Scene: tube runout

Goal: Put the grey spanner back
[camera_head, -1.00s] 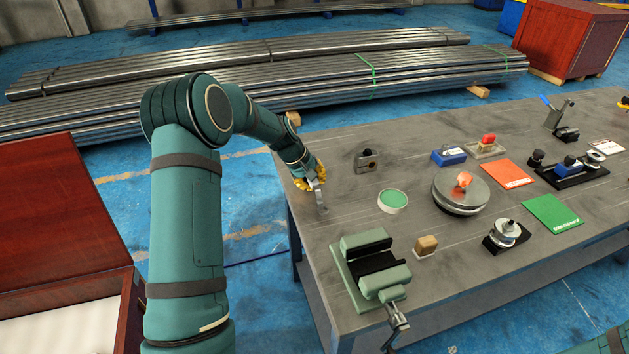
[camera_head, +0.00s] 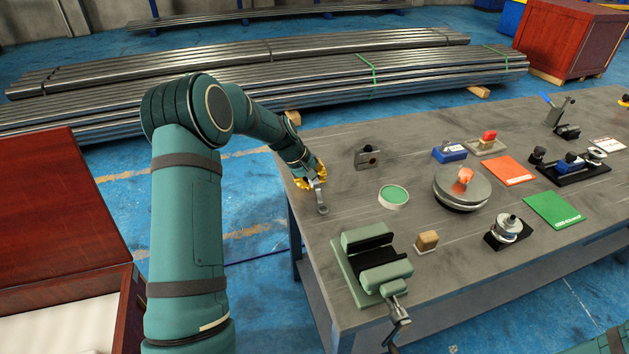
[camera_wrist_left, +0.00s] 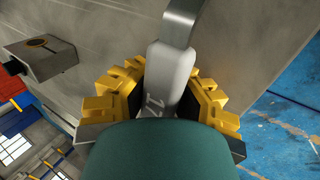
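The grey spanner (camera_head: 321,199) is in my left gripper (camera_head: 311,176), near the left end of the workbench. In the left wrist view the gripper's yellow fingers (camera_wrist_left: 167,95) lie on both sides of the spanner's handle (camera_wrist_left: 170,72), which bears a number. The spanner's far end points away from the gripper and is cut off at the top of that view. In the head view its ring end is low over the bench top or touching it; I cannot tell which. My right gripper is not in view.
A grey block with a hole (camera_head: 367,157) stands right of the gripper, also in the wrist view (camera_wrist_left: 40,60). The bench's left edge is close.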

